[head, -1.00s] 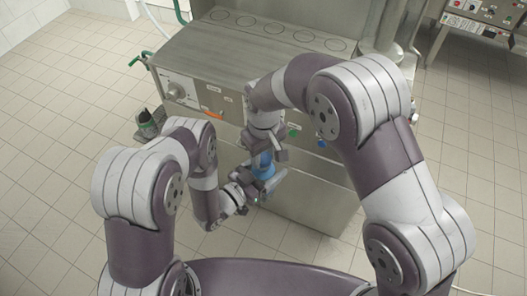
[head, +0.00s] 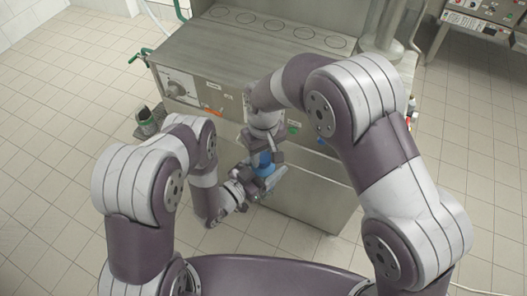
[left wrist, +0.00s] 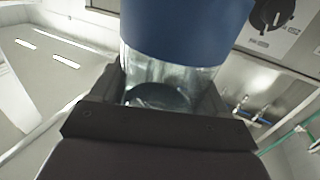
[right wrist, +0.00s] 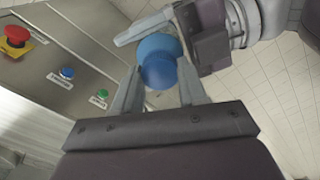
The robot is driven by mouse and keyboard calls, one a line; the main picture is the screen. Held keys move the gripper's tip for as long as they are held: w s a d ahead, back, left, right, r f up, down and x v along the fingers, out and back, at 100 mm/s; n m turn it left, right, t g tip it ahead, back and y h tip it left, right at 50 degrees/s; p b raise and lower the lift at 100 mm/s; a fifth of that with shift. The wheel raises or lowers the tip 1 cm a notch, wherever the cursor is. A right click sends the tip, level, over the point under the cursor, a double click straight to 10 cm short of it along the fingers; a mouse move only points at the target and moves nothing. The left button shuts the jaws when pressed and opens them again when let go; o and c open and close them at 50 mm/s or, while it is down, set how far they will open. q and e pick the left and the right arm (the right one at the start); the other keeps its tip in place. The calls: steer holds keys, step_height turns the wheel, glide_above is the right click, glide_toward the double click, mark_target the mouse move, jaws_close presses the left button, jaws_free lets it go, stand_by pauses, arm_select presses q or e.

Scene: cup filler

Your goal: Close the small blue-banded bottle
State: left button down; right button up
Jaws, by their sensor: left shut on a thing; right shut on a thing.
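The small bottle with a wide blue band (left wrist: 185,30) and a clear lower part (left wrist: 165,75) stands between the fingers of my left gripper (left wrist: 170,100), which is shut on it below the band. In the head view the blue of the bottle (head: 263,163) shows between my two grippers. My right gripper (right wrist: 160,88) is above it, shut on a blue cap (right wrist: 160,73). The cap lines up over the blue band (right wrist: 155,46) in the right wrist view. I cannot tell whether it touches the bottle's neck, which is hidden.
A steel machine (head: 235,60) with a flat top stands in front of my arms. Its front has a knob (head: 177,88), a red button (right wrist: 15,38) and blue (right wrist: 67,72) and green (right wrist: 102,93) buttons. A small holder (head: 148,122) is at its left. Tiled floor lies around.

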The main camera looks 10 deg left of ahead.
steer(key=m, duration=0.6)
steer(key=shift+m, duration=0.3)
steer(key=m, duration=2.2)
steer(key=shift+w, duration=0.1)
steer(key=m, duration=0.4)
